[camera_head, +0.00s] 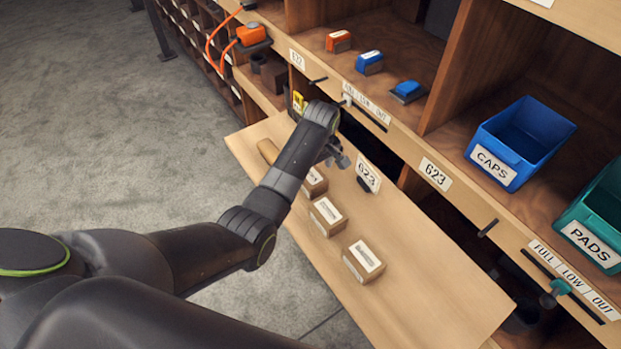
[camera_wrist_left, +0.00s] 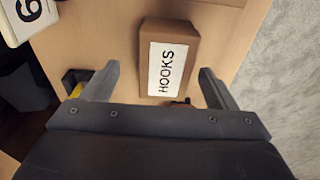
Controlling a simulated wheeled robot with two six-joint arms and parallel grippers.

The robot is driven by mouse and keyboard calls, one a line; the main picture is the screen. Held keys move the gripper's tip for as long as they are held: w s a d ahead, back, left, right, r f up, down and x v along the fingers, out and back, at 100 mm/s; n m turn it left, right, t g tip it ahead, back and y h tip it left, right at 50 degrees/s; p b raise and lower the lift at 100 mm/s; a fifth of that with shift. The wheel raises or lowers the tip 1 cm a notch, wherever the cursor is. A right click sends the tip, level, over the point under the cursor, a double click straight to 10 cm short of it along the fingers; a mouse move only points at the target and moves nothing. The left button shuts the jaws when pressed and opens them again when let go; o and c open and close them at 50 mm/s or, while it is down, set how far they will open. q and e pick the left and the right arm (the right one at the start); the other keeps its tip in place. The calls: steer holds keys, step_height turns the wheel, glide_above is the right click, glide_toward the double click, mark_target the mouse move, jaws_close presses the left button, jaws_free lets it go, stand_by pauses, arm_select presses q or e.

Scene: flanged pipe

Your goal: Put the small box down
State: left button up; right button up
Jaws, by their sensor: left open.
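A small brown cardboard box (camera_wrist_left: 168,60) with a white HOOKS label lies on the wooden board in the left wrist view. My left gripper (camera_wrist_left: 158,72) is open, with one finger on either side of the box's near part and gaps visible on both sides. In the head view my left gripper (camera_head: 336,154) is over the board's far part, and my forearm hides much of that area. A box (camera_head: 315,182) shows partly beside the forearm. Two more boxes, a middle one (camera_head: 328,215) and a near one (camera_head: 363,261), stand in a row on the board.
The fold-out board (camera_head: 430,290) is clear at its near right. A 623 card (camera_head: 368,175) stands beside the gripper. The shelf above holds a blue CAPS bin (camera_head: 518,140), a green PADS bin (camera_head: 598,235) and small blocks. Knobs and pegs stick out from the shelf front.

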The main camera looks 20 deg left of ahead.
mark_target(311, 174)
arm_select(q)
steer(key=f, duration=0.1)
steer(key=a+f, duration=0.1)
steer(key=f, duration=0.1)
steer(key=shift+f+p, duration=0.2)
steer(key=shift+p, duration=0.15)
steer(key=shift+f, duration=0.6)
steer(key=shift+f, duration=0.15)
steer(key=shift+c, duration=0.4)
steer(key=c, duration=1.3)
